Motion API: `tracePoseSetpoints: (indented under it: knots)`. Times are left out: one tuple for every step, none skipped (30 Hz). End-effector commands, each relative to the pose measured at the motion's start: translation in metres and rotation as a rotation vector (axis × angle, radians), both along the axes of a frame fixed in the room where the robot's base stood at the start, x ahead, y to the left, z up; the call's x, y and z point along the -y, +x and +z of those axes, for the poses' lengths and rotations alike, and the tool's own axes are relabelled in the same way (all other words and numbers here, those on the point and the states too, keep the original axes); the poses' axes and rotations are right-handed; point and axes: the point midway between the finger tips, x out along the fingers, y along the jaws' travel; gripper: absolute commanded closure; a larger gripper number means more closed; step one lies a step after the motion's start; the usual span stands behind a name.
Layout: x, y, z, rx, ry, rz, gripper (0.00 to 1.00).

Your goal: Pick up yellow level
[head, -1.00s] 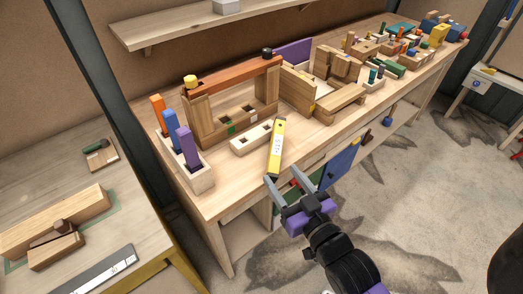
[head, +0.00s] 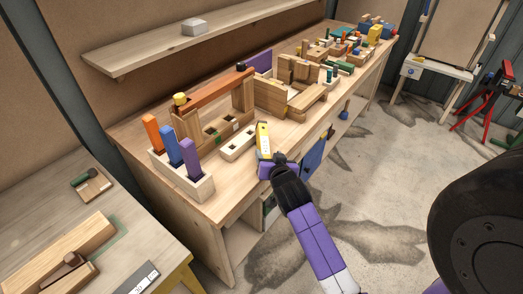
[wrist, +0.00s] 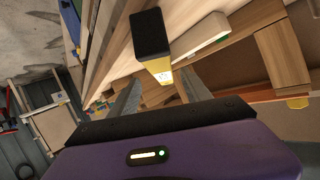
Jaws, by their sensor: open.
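My gripper (head: 265,160) is at the bench's front edge, at the level's near end, and hides part of that end. In the wrist view, the level (wrist: 158,66) shows a black end cap and a yellow body with a white label. My open gripper (wrist: 160,84) has one finger on each side of the line toward the level. I cannot tell whether the fingertips reach around it.
A wooden frame with an orange beam (head: 213,89) stands behind, and a holder with coloured upright bars (head: 192,180) is at left. Wooden blocks (head: 302,98) sit to the right. Bare bench top lies in front.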

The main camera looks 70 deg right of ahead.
Motion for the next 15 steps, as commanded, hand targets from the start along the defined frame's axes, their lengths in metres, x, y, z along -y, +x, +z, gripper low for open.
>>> tracePoseSetpoints:
  knots:
    - [0.004,0.003,0.000,0.003,-0.001,0.000,0.44]
    - [0.006,0.005,-0.001,0.003,-0.001,0.000,0.44]
    - [0.010,0.007,-0.003,0.003,-0.001,-0.001,0.44]
    - [0.012,0.009,-0.004,0.001,0.000,-0.001,0.44]
    - [0.014,0.011,-0.005,0.001,0.000,-0.001,0.44]
    - [0.017,0.013,-0.006,0.002,-0.001,0.000,0.44]
    - [0.019,0.014,-0.007,0.002,-0.001,0.000,0.44]
    - [0.020,0.015,-0.007,0.002,-0.001,0.000,0.44]
    - [0.023,0.018,-0.008,0.002,-0.001,0.000,0.44]
    - [0.026,0.020,-0.009,0.002,-0.001,0.000,0.44]
    - [0.028,0.023,-0.009,0.002,-0.001,0.000,0.44]
    - [0.032,0.026,-0.011,0.003,-0.001,0.001,0.44]
    - [0.035,0.029,-0.012,0.003,-0.001,0.001,0.44]
    - [0.038,0.031,-0.013,0.002,-0.001,0.000,0.44]
    - [0.042,0.034,-0.016,0.002,0.000,0.000,0.44]
